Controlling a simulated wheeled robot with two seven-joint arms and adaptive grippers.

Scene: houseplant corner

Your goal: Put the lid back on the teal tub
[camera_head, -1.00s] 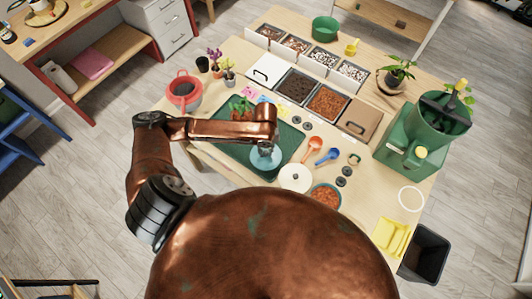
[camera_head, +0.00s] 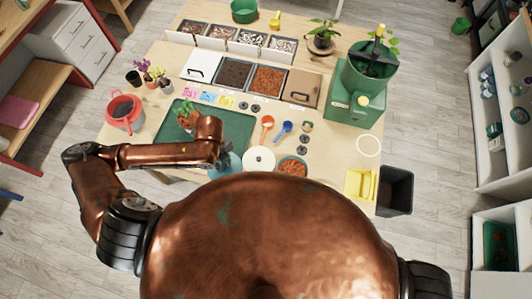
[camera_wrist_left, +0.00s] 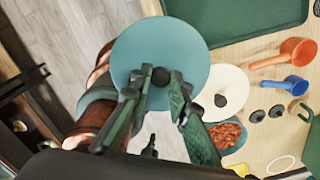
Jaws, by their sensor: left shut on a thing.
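My left gripper (camera_wrist_left: 160,92) is shut on the dark knob of a round teal lid (camera_wrist_left: 143,45). In the head view the gripper (camera_head: 219,158) and lid (camera_head: 233,168) are at the front edge of the green mat, left of the white lid. The lid is partly hidden by my arm and body there. The open teal tub (camera_wrist_left: 242,139), full of reddish-brown pellets, stands on the table to the right, beyond the white lid. Its near side is hidden by my body in the head view. My right gripper is out of view.
A white lid (camera_head: 259,159) with a dark knob sits between the held lid and the tub. An orange scoop (camera_head: 267,123), a blue scoop (camera_head: 286,127) and dark discs lie behind. A potted plant (camera_head: 185,115) stands on the green mat (camera_head: 236,128). A yellow tray (camera_head: 357,183) is at right.

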